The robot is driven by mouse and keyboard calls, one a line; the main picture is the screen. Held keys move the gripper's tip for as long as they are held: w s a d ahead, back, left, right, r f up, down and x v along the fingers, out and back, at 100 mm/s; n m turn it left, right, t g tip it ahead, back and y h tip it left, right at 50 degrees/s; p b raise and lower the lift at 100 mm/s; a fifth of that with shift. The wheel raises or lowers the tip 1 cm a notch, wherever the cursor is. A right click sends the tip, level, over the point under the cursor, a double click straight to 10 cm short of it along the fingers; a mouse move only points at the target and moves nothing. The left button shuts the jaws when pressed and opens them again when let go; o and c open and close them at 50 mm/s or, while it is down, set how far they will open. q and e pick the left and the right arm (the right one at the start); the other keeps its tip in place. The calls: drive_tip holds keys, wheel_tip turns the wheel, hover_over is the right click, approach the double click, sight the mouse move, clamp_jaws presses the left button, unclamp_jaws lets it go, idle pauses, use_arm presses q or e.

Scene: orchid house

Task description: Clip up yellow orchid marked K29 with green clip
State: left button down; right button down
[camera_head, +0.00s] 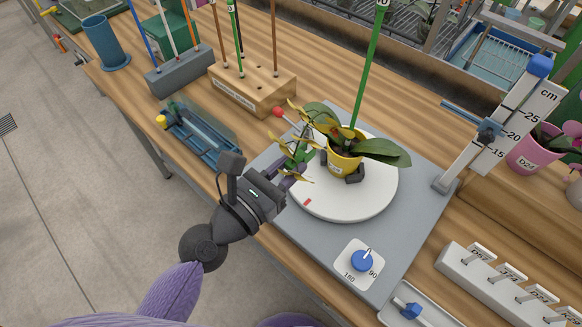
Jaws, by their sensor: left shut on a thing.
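The yellow pot (344,164) holds an orchid with broad green leaves (383,151) and yellow flowers (325,113) on a spike leaning left. Its label is too small to read surely. A tall green stake (368,75) stands upright in the pot. The pot stands on a white turntable (335,205). My left gripper (293,170) is at the left of the pot, among the hanging flowers, shut on a small green thing (301,152) that looks like the green clip. The flowers partly hide the fingertips. My right gripper is not in view.
A blue tray (202,134) and a wooden stake block (252,88) stand behind left. A height gauge (500,125) stands right. A blue dial (361,261) and a white label rack (500,285) are in front.

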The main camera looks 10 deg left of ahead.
sight(335, 126)
use_arm(q)
drive_tip(key=x, duration=0.3)
drive_tip(key=shift+w+d, duration=0.15)
drive_tip(key=shift+w, duration=0.05)
drive_tip(key=shift+b+x, duration=0.3)
drive_tip(key=shift+x, duration=3.9)
drive_tip(key=shift+r, duration=0.15)
drive_tip(key=shift+d, duration=0.15)
drive_tip(key=shift+x, duration=1.2)
drive_tip(key=shift+c, duration=2.3)
unclamp_jaws()
